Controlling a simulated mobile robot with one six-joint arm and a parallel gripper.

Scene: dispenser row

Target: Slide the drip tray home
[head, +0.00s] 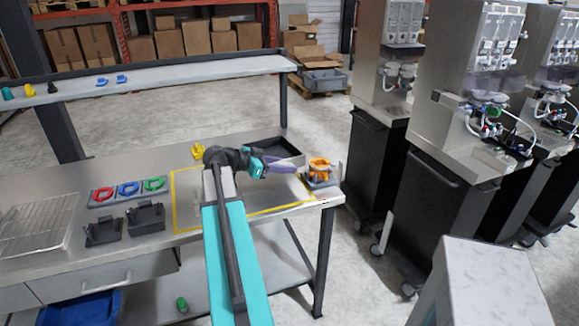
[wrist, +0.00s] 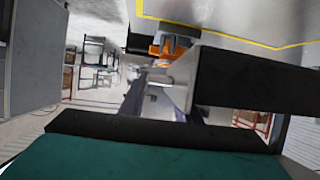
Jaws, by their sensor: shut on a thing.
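My gripper (head: 262,165) is over the workbench, shut on a purple-grey part (head: 284,166) that sticks out to the right. In the wrist view the dark fingers (wrist: 195,105) close around a pale grey and purple piece (wrist: 181,80); its full shape is hidden. A dark ledge like a drip tray (head: 495,148) shows under the taps of the nearer dispenser (head: 465,90), well right of my gripper. Whether it is fully seated is too small to tell. A shallow black tray (head: 283,148) lies on the bench behind my gripper.
An orange item on a grey block (head: 320,169) stands at the bench's right corner; its orange part also shows in the wrist view (wrist: 168,48). Red, blue and green rings (head: 128,188) sit at left. Floor is clear between bench and dispensers.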

